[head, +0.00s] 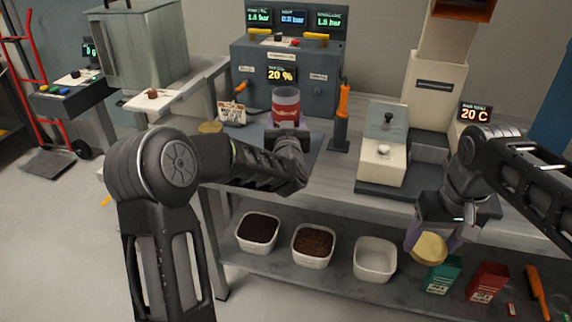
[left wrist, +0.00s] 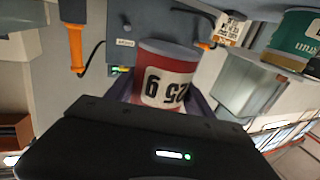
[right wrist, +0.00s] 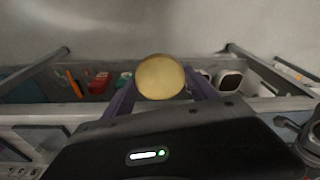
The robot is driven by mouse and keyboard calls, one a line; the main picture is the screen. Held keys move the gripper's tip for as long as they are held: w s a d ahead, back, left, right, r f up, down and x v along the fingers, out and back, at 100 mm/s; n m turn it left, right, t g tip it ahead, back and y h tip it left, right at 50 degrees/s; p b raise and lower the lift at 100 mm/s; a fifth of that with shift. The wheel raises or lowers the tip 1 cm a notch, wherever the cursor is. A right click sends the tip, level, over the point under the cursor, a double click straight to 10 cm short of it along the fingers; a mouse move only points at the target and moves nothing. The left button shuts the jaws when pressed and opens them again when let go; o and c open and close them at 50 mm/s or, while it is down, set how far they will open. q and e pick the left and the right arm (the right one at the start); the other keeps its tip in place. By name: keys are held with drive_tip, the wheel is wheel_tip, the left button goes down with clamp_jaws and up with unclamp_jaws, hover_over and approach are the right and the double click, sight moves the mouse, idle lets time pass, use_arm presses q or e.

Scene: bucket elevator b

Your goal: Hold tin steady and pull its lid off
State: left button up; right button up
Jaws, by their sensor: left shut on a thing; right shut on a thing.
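The tin (head: 286,106), red with a pale rim, stands upright above the bench in the head view. My left gripper (head: 289,127) is shut on it. In the left wrist view the tin (left wrist: 166,76) sits between the fingers, with black print on a white label. My right gripper (head: 433,230) is shut on the round gold lid (head: 429,248), well apart from the tin, out in front of the bench edge. In the right wrist view the lid (right wrist: 160,77) sits between the purple fingers. The inside of the tin is hard to make out.
A grey machine (head: 285,76) with displays stands behind the tin, and an orange-handled lever (head: 343,102) to its right. A tan round piece (head: 210,127) lies on the bench at left. White bins (head: 375,262) and coloured packets (head: 487,281) stand on the lower shelf.

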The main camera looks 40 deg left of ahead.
use_arm(q)
drive_tip(key=shift+f, duration=0.2)
wheel_tip(320, 180, down, 6)
drive_tip(key=shift+r, duration=0.1)
use_arm(e)
drive_tip(key=shift+f, duration=0.1)
use_arm(q)
drive_tip(key=shift+f, duration=1.95)
drive_tip(key=shift+f, duration=0.15)
use_arm(e)
drive_tip(key=shift+f, duration=0.15)
use_arm(q)
drive_tip(key=o, duration=1.2)
